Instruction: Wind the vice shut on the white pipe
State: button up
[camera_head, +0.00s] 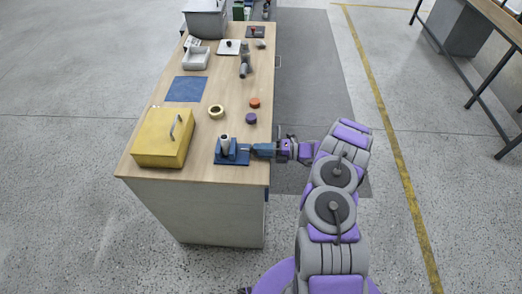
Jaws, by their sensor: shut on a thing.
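A small blue vice (240,156) stands on the workbench near its front right corner. The white pipe (224,144) stands upright at the vice's left part. Whether the jaws touch the pipe is too small to tell. My gripper (264,150) comes in from the right, low over the bench top, at the vice's right end. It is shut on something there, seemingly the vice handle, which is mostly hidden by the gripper.
A yellow box (163,137) sits left of the vice. Behind lie a tape roll (216,111), a purple cap (251,118), an orange cap (254,103), a blue mat (186,89) and a grey tool (244,68). A white tray (195,59) is farther back.

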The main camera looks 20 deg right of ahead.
jog(key=shift+s+f, duration=0.1)
jog(key=shift+f, duration=0.15)
jog(key=o, duration=1)
jog(key=shift+o, duration=0.2)
jog(key=shift+d, duration=0.1)
jog(key=v, duration=1.6)
jog(key=shift+d+r+p, duration=0.2)
jog(key=shift+d+p, duration=0.15)
jog(key=shift+s, duration=0.1)
jog(key=shift+d, duration=0.2)
